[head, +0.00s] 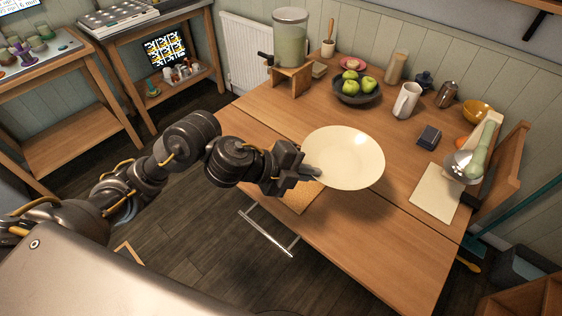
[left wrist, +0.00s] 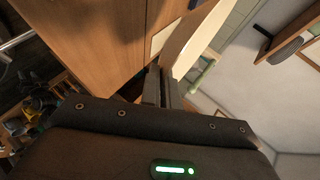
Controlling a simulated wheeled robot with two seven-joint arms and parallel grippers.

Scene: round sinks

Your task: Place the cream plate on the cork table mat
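The cream plate (head: 344,158) is a wide, shallow round dish, held roughly level. Its near-left rim is between the fingers of my left gripper (head: 313,173), which is shut on it. In the left wrist view the plate (left wrist: 190,38) shows edge-on, rising from between the fingers (left wrist: 160,88). The plate appears to hang above the wooden table, with a shadow below it. The cork table mat (head: 302,198) lies at the table's near edge, partly hidden under the gripper and plate. My right gripper is not in view.
A pale board (head: 435,192) lies at the right. The table's near right part is clear.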

